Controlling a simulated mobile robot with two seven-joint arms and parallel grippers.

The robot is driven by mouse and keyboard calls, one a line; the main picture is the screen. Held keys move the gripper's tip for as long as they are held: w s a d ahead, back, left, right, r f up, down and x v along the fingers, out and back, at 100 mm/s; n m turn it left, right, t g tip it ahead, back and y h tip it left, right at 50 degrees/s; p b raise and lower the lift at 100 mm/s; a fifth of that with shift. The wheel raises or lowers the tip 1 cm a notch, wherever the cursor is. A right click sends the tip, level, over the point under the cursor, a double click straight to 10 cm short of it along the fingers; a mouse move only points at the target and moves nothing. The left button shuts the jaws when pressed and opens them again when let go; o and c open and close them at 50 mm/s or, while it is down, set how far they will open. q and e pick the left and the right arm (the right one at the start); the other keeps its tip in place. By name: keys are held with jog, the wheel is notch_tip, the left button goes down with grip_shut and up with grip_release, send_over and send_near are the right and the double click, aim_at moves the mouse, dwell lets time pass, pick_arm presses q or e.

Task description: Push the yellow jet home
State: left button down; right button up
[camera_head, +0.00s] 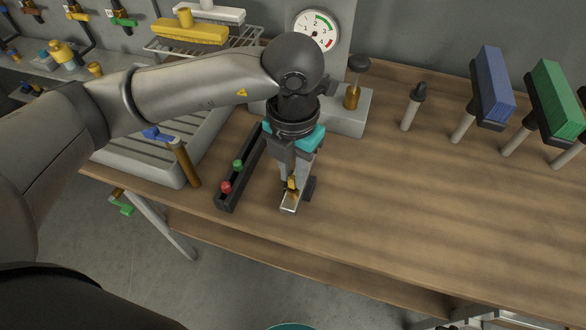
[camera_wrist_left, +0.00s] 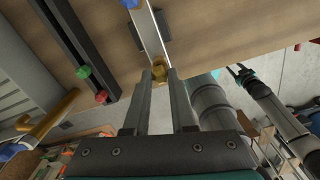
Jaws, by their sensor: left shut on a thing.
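The yellow jet (camera_head: 292,183) is a small yellow piece low between the fingers of my left gripper (camera_head: 290,180). It also shows in the left wrist view (camera_wrist_left: 158,72), between the two fingertips. My left gripper is shut on it and points down over the front part of the bench. A narrow bright metal piece (camera_head: 289,206) lies right at the jet, with a dark block (camera_head: 309,188) beside it. How deep the jet sits in the metal piece cannot be told.
A black rail (camera_head: 229,198) with a red jet (camera_head: 226,187) and a green jet (camera_head: 238,165) lies just left of my gripper. A gauge (camera_head: 316,31) stands behind. Brushes (camera_head: 492,85) stand at the right. The wooden bench (camera_head: 400,200) is clear at front right.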

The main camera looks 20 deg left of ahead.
aim_at(293, 177)
pick_arm(q)
jog(key=shift+f+b, duration=0.45)
jog(key=shift+f, duration=0.15)
jog(key=c, duration=0.7)
grip_release()
jog(key=shift+o, duration=0.2)
jog(key=shift+r, duration=0.1)
notch_tip(293, 177, up, 15)
jog(key=p, duration=0.1)
jog(key=shift+p, duration=0.4)
